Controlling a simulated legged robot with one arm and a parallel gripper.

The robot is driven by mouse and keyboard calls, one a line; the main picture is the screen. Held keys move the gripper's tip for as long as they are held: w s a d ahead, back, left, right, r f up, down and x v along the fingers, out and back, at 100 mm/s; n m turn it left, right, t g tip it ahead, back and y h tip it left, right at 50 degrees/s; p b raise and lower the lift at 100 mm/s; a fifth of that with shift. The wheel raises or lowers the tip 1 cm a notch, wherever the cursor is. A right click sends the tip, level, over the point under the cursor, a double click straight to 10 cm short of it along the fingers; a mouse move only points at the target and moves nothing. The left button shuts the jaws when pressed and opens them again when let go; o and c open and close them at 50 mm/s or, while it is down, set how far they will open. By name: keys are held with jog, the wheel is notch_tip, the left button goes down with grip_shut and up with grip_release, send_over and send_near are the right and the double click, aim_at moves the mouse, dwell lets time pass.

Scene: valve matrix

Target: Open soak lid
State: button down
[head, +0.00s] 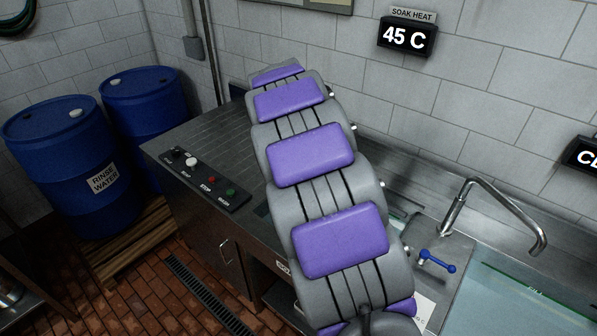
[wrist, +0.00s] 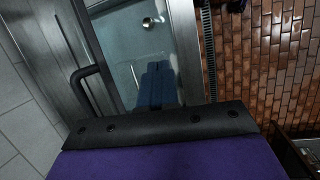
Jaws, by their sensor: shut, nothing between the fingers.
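In the wrist view my gripper (wrist: 156,86) shows as two blue fingers pressed together with nothing between them. They are over a pale blue-green basin area (wrist: 133,48); whether they touch anything there cannot be told. In the head view my segmented grey and purple arm crosses the middle, and I cannot make out the fingers. I cannot pick out the soak lid for sure in either view. The counter under the "SOAK HEAT" display (head: 407,37), which reads 45 C, is largely hidden by my arm.
A water-filled basin (head: 500,310), curved tap (head: 500,205) and blue handle (head: 437,260) are at right. A button panel (head: 205,178) lies on the counter left of my arm. Blue barrels (head: 65,160) stand at left. The brick floor (head: 150,275) is partly open.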

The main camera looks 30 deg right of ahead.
notch_tip(320, 180, down, 6)
jog(key=s+a+n+g+h+b, duration=0.2)
jog(key=n+h, duration=0.3)
jog(key=h, duration=0.2)
jog(key=w+a+f+n+t+h+b, duration=0.1)
jog(key=w+a+f+n+t+h, duration=0.1)
jog(key=w+a+n+t+h, duration=0.35)
jog(key=w+a+f+n+t+h+b, duration=0.1)
jog(key=w+a+f+n+t+h, duration=0.15)
jog(key=w+n+t, duration=0.5)
jog(key=w+d+r+g+b, duration=0.1)
jog(key=d+r, duration=0.1)
jog(key=d, duration=0.4)
jog(key=w+d+r+n+g+b, duration=0.1)
jog(key=d+r, duration=0.1)
jog(key=d, duration=0.4)
jog(key=shift+w+d+r+b, duration=0.15)
jog(key=shift+d+r+b, duration=0.1)
jog(key=shift+r+b, duration=0.1)
